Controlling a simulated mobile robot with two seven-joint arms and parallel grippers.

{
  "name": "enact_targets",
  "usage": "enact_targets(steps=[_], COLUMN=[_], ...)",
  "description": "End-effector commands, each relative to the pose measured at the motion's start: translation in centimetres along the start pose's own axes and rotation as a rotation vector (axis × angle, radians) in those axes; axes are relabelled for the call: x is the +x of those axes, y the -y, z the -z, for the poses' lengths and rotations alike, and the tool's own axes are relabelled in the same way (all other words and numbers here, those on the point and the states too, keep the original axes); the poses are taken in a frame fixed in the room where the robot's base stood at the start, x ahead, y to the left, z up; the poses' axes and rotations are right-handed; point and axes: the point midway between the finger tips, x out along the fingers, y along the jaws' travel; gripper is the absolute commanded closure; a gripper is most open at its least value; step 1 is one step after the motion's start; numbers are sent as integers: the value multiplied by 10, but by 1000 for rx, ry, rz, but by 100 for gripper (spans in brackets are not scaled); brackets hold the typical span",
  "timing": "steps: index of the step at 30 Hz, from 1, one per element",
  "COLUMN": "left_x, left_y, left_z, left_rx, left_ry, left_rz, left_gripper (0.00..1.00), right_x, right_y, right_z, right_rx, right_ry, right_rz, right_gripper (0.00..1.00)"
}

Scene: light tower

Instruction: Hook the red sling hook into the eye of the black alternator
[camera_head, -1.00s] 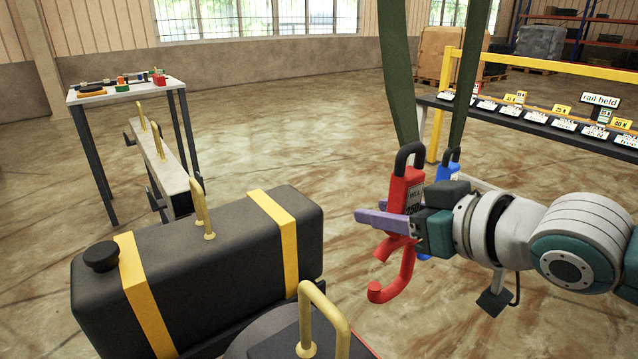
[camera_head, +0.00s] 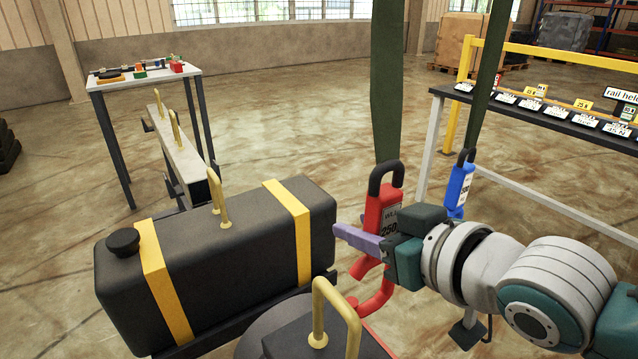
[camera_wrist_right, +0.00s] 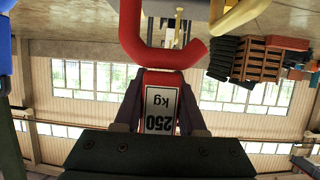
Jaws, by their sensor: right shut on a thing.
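The red sling hook (camera_head: 386,212) hangs from a dark green strap, its label reading 250. My right gripper (camera_head: 362,240) is shut on its body, and the wrist view shows the fingers either side of the label (camera_wrist_right: 160,108). The hook's curved tip is close to the yellow eye (camera_head: 322,296) on a dark box-topped machine (camera_head: 290,338) at the bottom, apparently the black alternator, cut off by the frame. In the head view the tip lies just behind the eye's right leg; I cannot tell whether they touch. A yellow bar (camera_wrist_right: 240,14) shows right of the hook in the wrist view. My left gripper is not in view.
A black tank (camera_head: 215,250) with yellow straps and its own eye stands left of the hook. A blue hook (camera_head: 459,186) hangs behind my right gripper. A labelled rack (camera_head: 560,115) stands at right. A small table (camera_head: 140,84) and a beam with eyes stand at back left.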

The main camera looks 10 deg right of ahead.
Motion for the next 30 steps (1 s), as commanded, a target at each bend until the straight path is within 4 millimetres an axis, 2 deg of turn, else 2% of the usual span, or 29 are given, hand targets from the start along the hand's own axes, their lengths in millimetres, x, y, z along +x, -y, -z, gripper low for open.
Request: enact_targets(steps=[1,19,30], left_x=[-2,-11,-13], left_y=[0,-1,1], left_z=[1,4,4], left_rx=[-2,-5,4], left_ry=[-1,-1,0], left_rz=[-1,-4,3], left_gripper=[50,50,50], right_x=[0,0,0], right_y=[3,38,52], right_z=[4,4,4], right_rx=[1,3,0], right_ry=[-8,-7,-8], right_rz=[0,0,-1], right_gripper=[100,100,100])
